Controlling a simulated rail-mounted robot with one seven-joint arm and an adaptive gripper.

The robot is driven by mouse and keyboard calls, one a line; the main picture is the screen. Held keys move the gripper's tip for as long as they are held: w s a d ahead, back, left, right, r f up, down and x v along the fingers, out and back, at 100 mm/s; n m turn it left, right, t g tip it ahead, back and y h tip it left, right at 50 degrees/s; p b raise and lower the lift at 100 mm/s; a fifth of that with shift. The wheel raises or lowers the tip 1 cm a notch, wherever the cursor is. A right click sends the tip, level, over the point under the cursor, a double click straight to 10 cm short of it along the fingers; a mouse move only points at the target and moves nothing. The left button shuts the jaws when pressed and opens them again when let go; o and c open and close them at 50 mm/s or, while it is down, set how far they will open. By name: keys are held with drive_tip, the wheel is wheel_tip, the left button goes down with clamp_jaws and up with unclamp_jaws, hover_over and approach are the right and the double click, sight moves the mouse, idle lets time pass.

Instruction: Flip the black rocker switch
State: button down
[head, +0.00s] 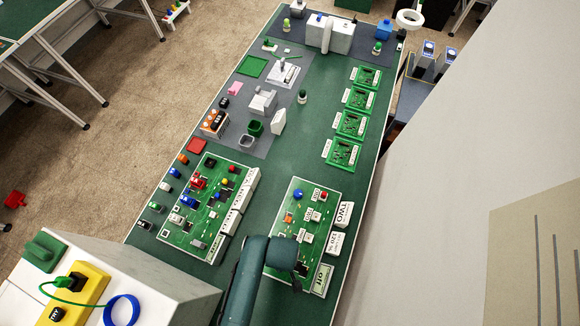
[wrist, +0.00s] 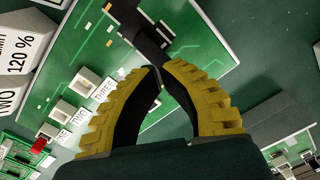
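The right-hand green board (head: 292,207) on the workbench carries white switches, a red button and a blue knob. My arm covers its near end in the head view. In the wrist view the board (wrist: 90,65) fills the upper part. A black part (wrist: 148,38), which looks like the rocker switch, lies just beyond my fingertips. Whether they touch it I cannot tell. My gripper (wrist: 157,70) has yellow ribbed fingers with black inner pads.
White label blocks (head: 342,214) stand along the board's right side, with an OFF block (head: 321,280) near my arm. A second green board (head: 207,200) with coloured parts lies to the left. White switches (wrist: 89,83) sit left of my fingers. Bare bench (head: 280,160) lies behind the boards.

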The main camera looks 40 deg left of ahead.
drive_tip(key=shift+f+b, duration=1.1)
drive_tip(key=shift+f, duration=0.75)
idle(0.6)
drive_tip(key=shift+r, duration=0.1)
wheel_tip(320, 180, up, 7)
drive_tip(key=p, duration=0.8)
idle(0.3)
